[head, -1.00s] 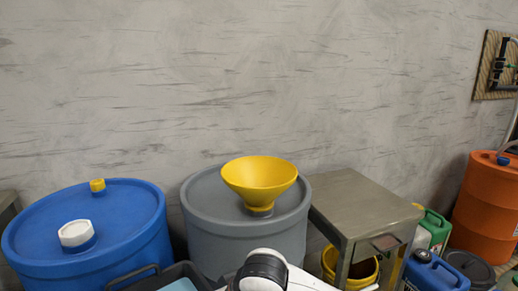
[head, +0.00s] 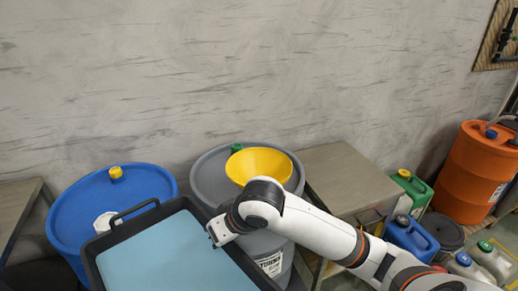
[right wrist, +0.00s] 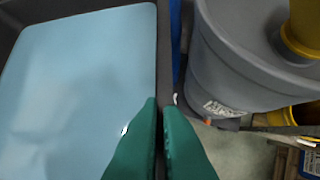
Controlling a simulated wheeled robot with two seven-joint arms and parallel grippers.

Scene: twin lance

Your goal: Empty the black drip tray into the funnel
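The black drip tray (head: 103,271) is at the lower middle of the head view, holding a broad sheet of light blue liquid (head: 172,260). A black handle (head: 134,209) stands on its far edge, and its near part is cut off. My right gripper (head: 217,232) is at the tray's right side. In the right wrist view its green fingers (right wrist: 160,125) straddle the tray's rim (right wrist: 163,45) and are closed on it. The yellow funnel (head: 262,162) sits on the grey drum (head: 210,180), beyond and right of the tray, partly behind my right arm. My left gripper is out of view.
A blue drum (head: 75,215) with a yellow cap stands at left, partly covered by the tray. A metal table (head: 345,175) is right of the grey drum. Jerrycans (head: 412,236) and an orange drum (head: 478,165) stand farther right. The wall is behind.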

